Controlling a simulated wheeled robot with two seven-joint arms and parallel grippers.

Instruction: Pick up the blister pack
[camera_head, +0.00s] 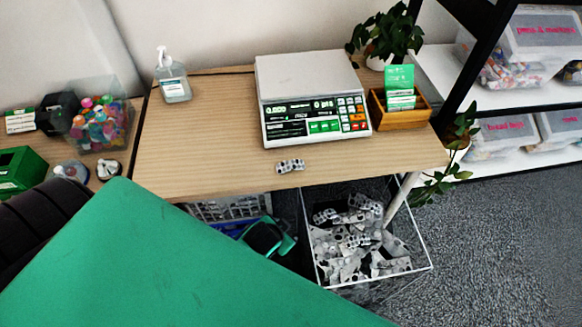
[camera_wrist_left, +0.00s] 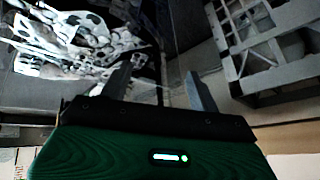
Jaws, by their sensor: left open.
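A small silver blister pack (camera_head: 290,166) lies flat on the wooden table (camera_head: 205,150), near its front edge and just in front of the scale. My left gripper (camera_wrist_left: 158,80) is open in the left wrist view, with nothing between its two dark fingers. Its green and black body shows in the head view below the table's front edge, apart from the blister pack; its fingertips cannot be made out there. The pack on the table does not show in the left wrist view. My right gripper is not in view.
A white scale (camera_head: 305,75) stands behind the pack. A wire bin (camera_head: 427,267) of empty blister packs is below the table, beside a grey crate (camera_wrist_left: 270,42). A sanitizer bottle (camera_head: 173,80) and wooden card box (camera_head: 402,115) stand on the table. The tabletop left of the pack is clear.

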